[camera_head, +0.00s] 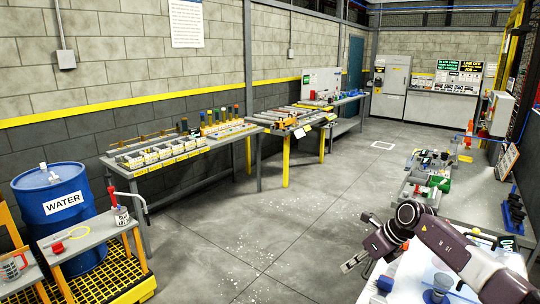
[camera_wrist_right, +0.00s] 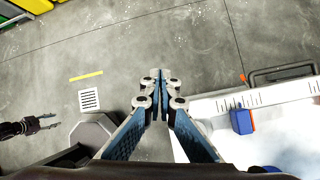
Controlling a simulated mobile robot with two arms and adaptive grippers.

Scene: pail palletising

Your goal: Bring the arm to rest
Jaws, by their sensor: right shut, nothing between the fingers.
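My right arm comes in from the lower right in the head view, and its gripper (camera_head: 353,264) hangs over the open floor, left of a white-topped surface. In the right wrist view the right gripper's two blue-padded fingers (camera_wrist_right: 160,82) meet at the tips, with nothing between them. My left gripper is outside the head view. A dark two-fingered gripper at the left edge of the right wrist view (camera_wrist_right: 42,124) appears to be my left one, with its fingers apart and empty.
The white-topped surface (camera_head: 408,283) stands close to the right gripper, with a blue item (camera_head: 440,285) on it. A cluttered bench (camera_head: 400,215) lies beyond. A blue water drum (camera_head: 62,210) stands far left. The middle floor (camera_head: 270,235) is clear.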

